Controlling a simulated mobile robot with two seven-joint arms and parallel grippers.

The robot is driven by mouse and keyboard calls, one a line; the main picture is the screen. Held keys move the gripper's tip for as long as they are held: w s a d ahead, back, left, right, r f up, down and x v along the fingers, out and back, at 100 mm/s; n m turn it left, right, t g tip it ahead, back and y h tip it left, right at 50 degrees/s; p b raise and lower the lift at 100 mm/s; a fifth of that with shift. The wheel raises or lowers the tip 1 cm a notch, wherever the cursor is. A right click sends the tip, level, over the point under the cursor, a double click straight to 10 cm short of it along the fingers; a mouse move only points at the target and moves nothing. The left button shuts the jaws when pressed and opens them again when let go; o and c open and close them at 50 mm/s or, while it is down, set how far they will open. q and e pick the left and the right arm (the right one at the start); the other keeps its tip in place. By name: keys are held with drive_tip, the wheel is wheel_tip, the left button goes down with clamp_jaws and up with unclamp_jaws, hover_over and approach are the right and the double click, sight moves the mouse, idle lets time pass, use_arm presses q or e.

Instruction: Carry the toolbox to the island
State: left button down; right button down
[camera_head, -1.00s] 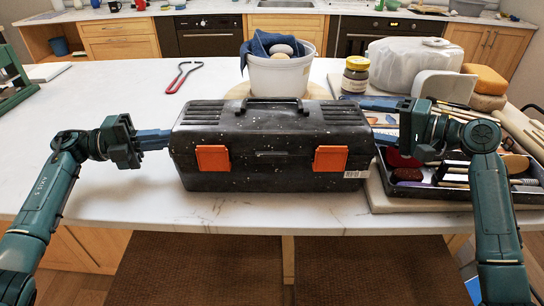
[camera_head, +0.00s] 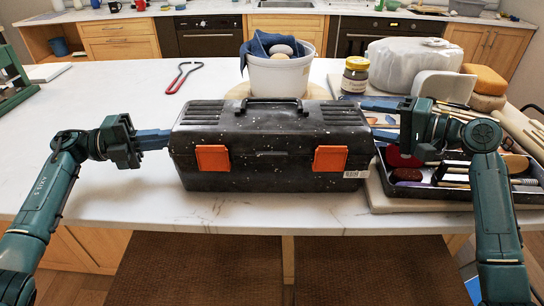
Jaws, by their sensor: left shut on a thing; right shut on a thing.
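The black speckled toolbox (camera_head: 262,165) with two orange latches and a top handle is at the near edge of the white island top (camera_head: 110,200). It looks level. I cannot tell whether its base touches the top. My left gripper (camera_head: 160,139) is shut on the toolbox's left end. My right gripper (camera_head: 383,134) is at its right end and shut on it; the contact there is partly hidden by the gripper and arm.
Behind the toolbox stand a white bucket (camera_head: 278,76) with a blue cloth and a jar (camera_head: 355,75). A tool tray (camera_head: 460,193) is close on the right. Red callipers (camera_head: 184,76) lie at the back left.

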drive_tip(key=r+p, duration=0.4)
drive_tip(key=p, duration=0.1)
drive_tip(key=shift+a+r, duration=0.15)
drive_tip(key=shift+a, duration=0.1)
idle(0.8)
